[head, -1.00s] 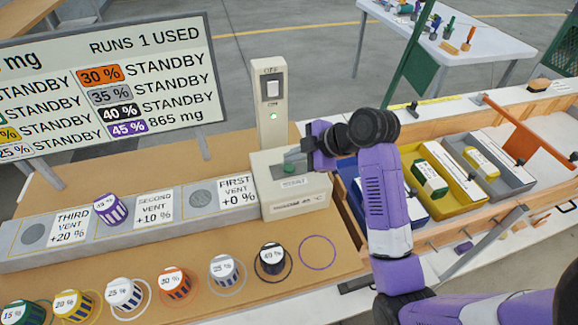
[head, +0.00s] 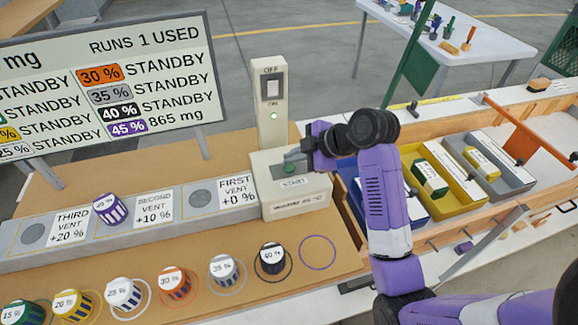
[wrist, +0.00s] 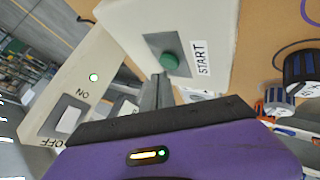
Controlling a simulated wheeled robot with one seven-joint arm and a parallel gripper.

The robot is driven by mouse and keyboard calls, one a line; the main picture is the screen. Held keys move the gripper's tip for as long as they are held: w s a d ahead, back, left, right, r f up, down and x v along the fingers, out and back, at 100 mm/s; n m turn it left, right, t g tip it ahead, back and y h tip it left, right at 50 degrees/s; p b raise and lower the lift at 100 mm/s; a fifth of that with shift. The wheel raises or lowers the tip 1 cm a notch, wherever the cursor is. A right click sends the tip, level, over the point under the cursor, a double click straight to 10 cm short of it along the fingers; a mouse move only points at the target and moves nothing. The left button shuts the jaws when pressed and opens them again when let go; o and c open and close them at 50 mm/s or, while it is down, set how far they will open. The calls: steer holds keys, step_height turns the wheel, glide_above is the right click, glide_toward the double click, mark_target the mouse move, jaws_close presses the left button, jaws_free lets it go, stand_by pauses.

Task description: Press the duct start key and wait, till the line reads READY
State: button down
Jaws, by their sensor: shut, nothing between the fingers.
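The green start key (head: 289,168) sits on top of a pale box, beside the label START. In the wrist view the key (wrist: 170,61) stands on a dark square plate. My gripper (head: 293,154) is shut and empty, its fingertips close above and behind the key; the wrist view shows the fingertips (wrist: 161,82) just short of it. I cannot tell whether they touch it. Small lettering (head: 299,204) on the box front is too blurred to read. The board (head: 110,85) shows STANDBY on several rows, 45 % with 865 mg, and RUNS 1 USED; its left part is cut off.
A post with a rocker switch (head: 272,87) and a lit lamp stands behind the box. A purple-striped cup (head: 110,209) stands on the vent rail (head: 155,226). Several striped cups stand in front on coloured rings; the purple ring (head: 318,252) is empty. Open bins (head: 455,185) lie right.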

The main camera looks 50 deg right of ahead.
mark_target(292, 168)
steer(key=shift+f, duration=0.3)
steer(key=shift+f+b, duration=0.35)
steer(key=shift+f, duration=0.1)
stand_by(0.8)
steer(key=shift+r+p, duration=0.75)
steer(key=shift+r, duration=0.15)
step_height(292, 168, up, 5)
steer(key=p, duration=0.4)
stand_by(0.9)
